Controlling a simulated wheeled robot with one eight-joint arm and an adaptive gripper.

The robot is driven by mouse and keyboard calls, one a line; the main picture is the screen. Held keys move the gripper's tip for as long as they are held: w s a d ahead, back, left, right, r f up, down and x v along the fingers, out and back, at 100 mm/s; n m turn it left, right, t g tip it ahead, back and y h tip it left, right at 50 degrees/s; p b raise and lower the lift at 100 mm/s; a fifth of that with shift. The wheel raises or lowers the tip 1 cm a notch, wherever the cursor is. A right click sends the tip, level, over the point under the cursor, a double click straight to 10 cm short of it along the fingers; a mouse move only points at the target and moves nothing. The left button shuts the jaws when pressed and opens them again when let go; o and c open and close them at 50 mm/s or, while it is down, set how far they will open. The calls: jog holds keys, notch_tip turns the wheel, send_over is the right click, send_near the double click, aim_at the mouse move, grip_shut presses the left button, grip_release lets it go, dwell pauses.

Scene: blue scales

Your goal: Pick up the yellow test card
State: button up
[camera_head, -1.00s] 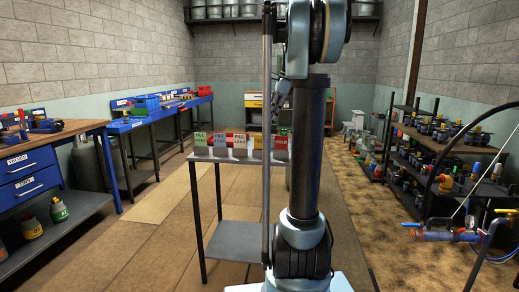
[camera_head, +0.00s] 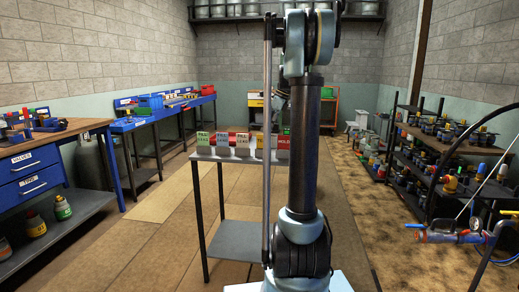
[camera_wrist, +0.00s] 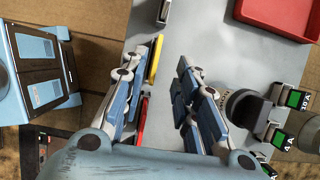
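The yellow test card (camera_wrist: 155,58) shows edge-on in the wrist view as a thin upright strip over the grey tabletop. My gripper (camera_wrist: 170,58) is open, with its two fingers pointing up the picture. The yellow card lies close beside the inner side of the left finger; I cannot tell whether they touch. The gap toward the right finger looks empty. In the head view, a yellow sliver among the cards (camera_head: 260,142) is partly hidden by my arm, and my gripper cannot be made out there.
A red card (camera_wrist: 142,120) stands near the left finger's base. A red tray (camera_wrist: 283,14) is at the upper right. A dark round device (camera_wrist: 246,108) and green-display blocks (camera_wrist: 291,97) sit to the right. The grey table (camera_head: 236,240) has floor around it.

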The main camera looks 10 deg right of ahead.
aim_at(259, 149)
jog(key=shift+d+x, duration=0.1)
jog(key=shift+x, duration=1.7)
jog(key=shift+d+x, duration=0.15)
jog(key=shift+x, duration=1.6)
jog(key=shift+s+f, duration=0.15)
jog(key=shift+c, duration=0.5)
grip_shut()
